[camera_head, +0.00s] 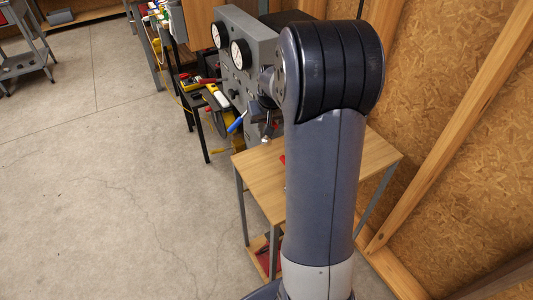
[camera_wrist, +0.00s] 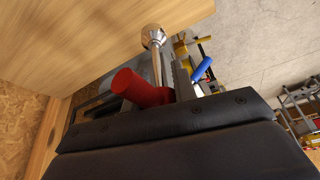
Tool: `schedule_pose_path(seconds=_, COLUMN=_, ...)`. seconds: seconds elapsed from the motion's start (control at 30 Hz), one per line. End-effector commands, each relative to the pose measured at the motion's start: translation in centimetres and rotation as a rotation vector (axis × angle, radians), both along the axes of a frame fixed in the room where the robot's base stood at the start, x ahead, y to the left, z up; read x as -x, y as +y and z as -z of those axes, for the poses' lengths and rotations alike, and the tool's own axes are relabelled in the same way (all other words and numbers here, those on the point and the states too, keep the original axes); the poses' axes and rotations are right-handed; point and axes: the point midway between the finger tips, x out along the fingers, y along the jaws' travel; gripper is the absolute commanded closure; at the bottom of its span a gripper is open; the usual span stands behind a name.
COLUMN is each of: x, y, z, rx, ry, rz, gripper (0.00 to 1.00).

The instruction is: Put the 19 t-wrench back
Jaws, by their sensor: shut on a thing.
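The t-wrench shows in the wrist view, with a thick red handle (camera_wrist: 142,88), a thin metal shaft and a bright socket end (camera_wrist: 153,37). My gripper (camera_wrist: 165,94) is shut on it near the red handle, and the shaft points away from the gripper. The socket end appears in front of a wooden surface; I cannot tell whether it touches it. The size mark is not readable. In the head view my arm hides the gripper and most of what it holds; a small red bit (camera_head: 283,159) shows beside the arm, above the table.
A small wooden table (camera_head: 262,178) with grey legs stands behind my arm. A grey machine with dials (camera_head: 258,52) and a blue-handled tool (camera_head: 237,122) are beyond it. A plywood wall (camera_head: 450,110) is close on the right. The concrete floor (camera_head: 110,200) at left is clear.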

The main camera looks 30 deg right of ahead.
Motion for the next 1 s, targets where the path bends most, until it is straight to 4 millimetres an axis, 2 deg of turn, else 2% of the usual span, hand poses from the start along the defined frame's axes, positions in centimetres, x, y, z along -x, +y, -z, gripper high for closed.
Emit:
schedule_pose_path(seconds=0.03, x=0.1, y=0.0, z=1.2, rx=-0.001, ry=0.006, rz=0.0, gripper=1.0)
schedule_pose_path(seconds=0.13, x=0.1, y=0.0, z=3.0, rx=-0.002, ry=0.006, rz=0.001, gripper=1.0)
schedule_pose_path(seconds=0.37, x=0.1, y=0.0, z=5.4, rx=0.0, ry=0.004, rz=0.001, gripper=1.0)
schedule_pose_path(seconds=0.5, x=0.0, y=0.0, z=7.5, rx=-0.001, ry=0.004, rz=0.001, gripper=1.0)
schedule_pose_path(seconds=0.6, x=0.0, y=0.0, z=8.2, rx=0.0, ry=0.002, rz=0.001, gripper=1.0)
schedule_pose_path(seconds=0.8, x=0.0, y=0.0, z=8.4, rx=0.0, ry=0.001, rz=0.001, gripper=1.0)
schedule_pose_path(seconds=0.83, x=0.1, y=0.0, z=8.4, rx=0.0, ry=0.003, rz=0.001, gripper=0.72)
schedule_pose_path(seconds=1.0, x=0.1, y=0.0, z=8.4, rx=0.0, ry=0.002, rz=0.001, gripper=0.58)
